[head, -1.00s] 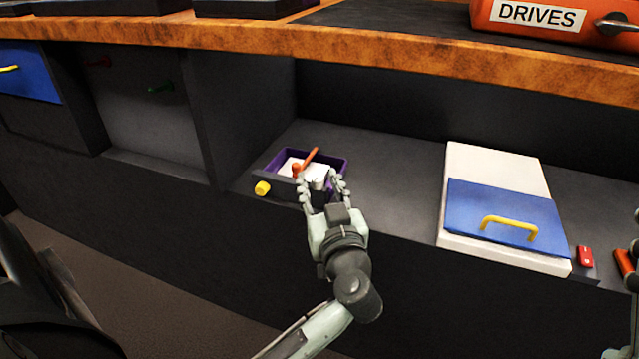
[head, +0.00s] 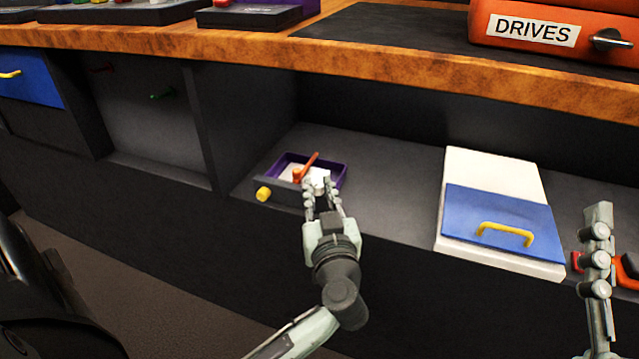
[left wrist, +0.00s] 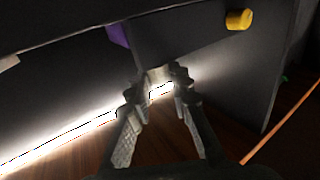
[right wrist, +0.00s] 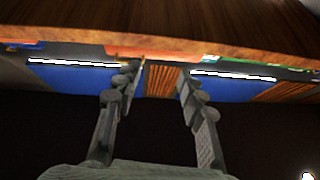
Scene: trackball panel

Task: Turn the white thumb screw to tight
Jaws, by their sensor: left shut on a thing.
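The small dark box with a purple rim (head: 340,172) sits on the grey shelf, with a yellow knob (head: 263,194) on its front. The white thumb screw (head: 319,180) is at the front of this box, right of the yellow knob, and mostly hidden by my left fingers. My left gripper (head: 322,190) is shut on it. In the left wrist view the left fingertips (left wrist: 158,82) close around a pale piece on the dark front face. My right gripper (right wrist: 156,78) is open and empty; it also shows at the right edge of the head view (head: 597,240).
An orange-red lever (head: 307,165) sticks up from the box, close to my left fingers. A white box with a blue front and yellow handle (head: 502,232) stands right of it. A wooden countertop (head: 390,62) overhangs the shelf. The shelf between the boxes is clear.

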